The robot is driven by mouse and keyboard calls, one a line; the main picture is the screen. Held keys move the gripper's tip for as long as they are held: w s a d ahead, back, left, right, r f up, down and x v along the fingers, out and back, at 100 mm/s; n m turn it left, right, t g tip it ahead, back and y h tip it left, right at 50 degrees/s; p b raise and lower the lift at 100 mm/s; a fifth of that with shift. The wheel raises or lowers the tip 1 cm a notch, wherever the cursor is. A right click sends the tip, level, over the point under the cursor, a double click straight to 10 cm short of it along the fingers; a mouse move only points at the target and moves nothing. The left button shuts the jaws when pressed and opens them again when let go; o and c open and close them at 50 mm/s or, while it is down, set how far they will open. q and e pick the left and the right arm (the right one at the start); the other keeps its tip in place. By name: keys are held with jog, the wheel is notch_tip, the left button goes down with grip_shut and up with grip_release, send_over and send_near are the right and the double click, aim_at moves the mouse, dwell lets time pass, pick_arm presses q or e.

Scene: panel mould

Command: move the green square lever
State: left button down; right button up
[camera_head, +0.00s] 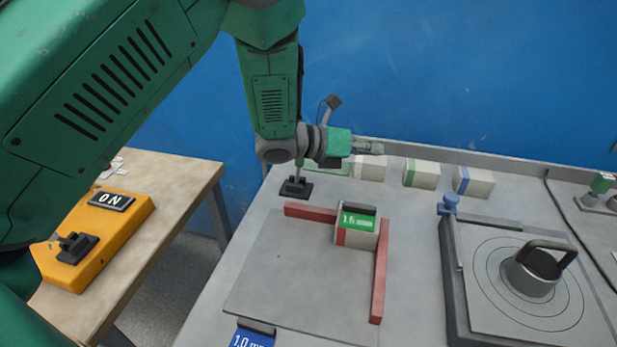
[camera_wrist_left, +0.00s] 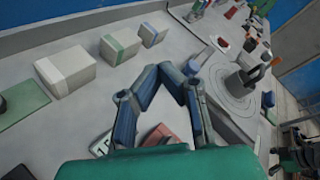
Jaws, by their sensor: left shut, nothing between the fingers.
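A small lever with a green, square-looking knob (camera_head: 602,183) stands at the far right edge of the head view, partly cut off by the frame. I cannot clearly pick it out in the left wrist view. My left gripper (camera_head: 376,148) is shut and empty above the back of the grey table, far to the left of that knob. Its fingers also show in the left wrist view (camera_wrist_left: 160,72), with nothing between them. Another lever with a black base (camera_head: 297,187) stands below my left wrist; its top is hidden by the arm.
Several striped blocks (camera_head: 421,174) line the back edge. A green-labelled block (camera_head: 357,231) sits inside red rails (camera_head: 378,285). A round fixture with a black handle (camera_head: 535,272) stands at right. A yellow ON box (camera_head: 95,242) is on the wooden table.

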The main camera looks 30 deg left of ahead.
aim_at(299, 164)
pick_arm(q)
jog(key=s+a+f+n+t+y+b, duration=0.1)
jog(key=s+f+n+t+y+b, duration=0.1)
jog(key=n, duration=0.4)
jog(key=s+a+f+n+t+y+b, duration=0.2)
jog(key=n+t+y+b, duration=0.1)
jog(key=n+y+b, duration=0.1)
jog(key=s+a+f+n+t+y+b, duration=0.1)
jog(key=s+f+n+t+y+b, duration=0.1)
jog(key=n+y, duration=0.3)
jog(key=shift+s+a+f+n+t+y+b, duration=0.1)
jog(key=shift+s+f+n+t+y+b, duration=0.2)
jog(key=shift+n, duration=0.45)
jog(key=shift+w+a+f+n+t+b, duration=0.1)
jog(key=shift+n+b, duration=0.25)
jog(key=shift+n, duration=0.4)
jog(key=s+a+n+y, duration=0.1)
jog(key=s+a+f+n+y+b, duration=0.1)
jog(key=s+n+g+y, duration=0.1)
jog(key=s+y, duration=0.1)
jog(key=shift+s+a+f+b, duration=0.1)
jog(key=shift+a+f+b, duration=0.15)
jog(key=shift+a+b, duration=0.15)
jog(key=w+a, duration=0.7)
jog(key=w, duration=0.2)
jog(key=shift+r+b, duration=0.3)
jog(key=shift+r, duration=0.05)
pick_arm(e)
notch_tip(299, 164, down, 13)
jog(key=shift+a, duration=0.2)
